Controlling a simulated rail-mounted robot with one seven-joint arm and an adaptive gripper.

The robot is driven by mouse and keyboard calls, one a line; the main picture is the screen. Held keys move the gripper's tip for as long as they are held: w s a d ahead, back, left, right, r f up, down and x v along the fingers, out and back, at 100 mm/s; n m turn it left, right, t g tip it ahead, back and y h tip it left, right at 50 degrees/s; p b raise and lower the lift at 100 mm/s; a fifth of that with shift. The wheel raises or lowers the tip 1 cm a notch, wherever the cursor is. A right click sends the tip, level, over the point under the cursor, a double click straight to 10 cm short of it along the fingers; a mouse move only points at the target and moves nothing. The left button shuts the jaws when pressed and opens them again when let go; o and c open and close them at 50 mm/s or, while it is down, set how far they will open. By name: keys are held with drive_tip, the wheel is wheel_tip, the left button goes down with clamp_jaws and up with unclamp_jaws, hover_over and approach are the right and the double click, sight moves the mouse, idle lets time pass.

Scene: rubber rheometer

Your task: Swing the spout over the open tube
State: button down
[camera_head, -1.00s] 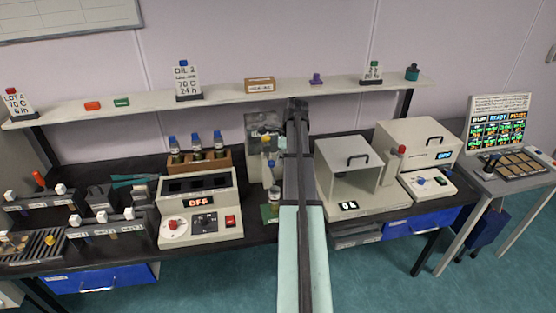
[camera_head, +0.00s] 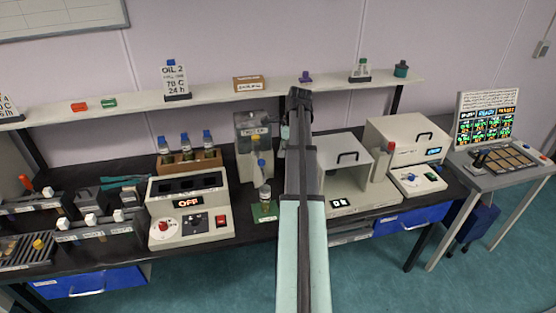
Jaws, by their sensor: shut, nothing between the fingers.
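A grey dispenser (camera_head: 251,122) stands at the back of the black bench, just left of my arm. A slim upright part with a blue top and a yellow piece (camera_head: 261,163) is in front of it. I cannot make out the spout's exact direction. A small tube (camera_head: 265,197) stands upright on a green pad (camera_head: 264,212) in front of the dispenser. Its mouth is too small to read. My gripper (camera_head: 286,130) is at the far end of my arm, right of the dispenser, empty and apart from the tube. The arm partly hides its fingers.
An instrument reading OFF (camera_head: 189,222) and a wooden rack of blue-capped bottles (camera_head: 190,162) stand left. A shelf (camera_head: 215,97) runs above the bench. Little room shows between my arm and the tube.

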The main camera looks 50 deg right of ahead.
drive_tip(key=b+v, duration=0.1)
drive_tip(key=v, duration=0.5)
drive_tip(key=shift+r+b, duration=0.25)
drive_tip(key=shift+b, duration=0.15)
drive_tip(key=shift+s, duration=0.15)
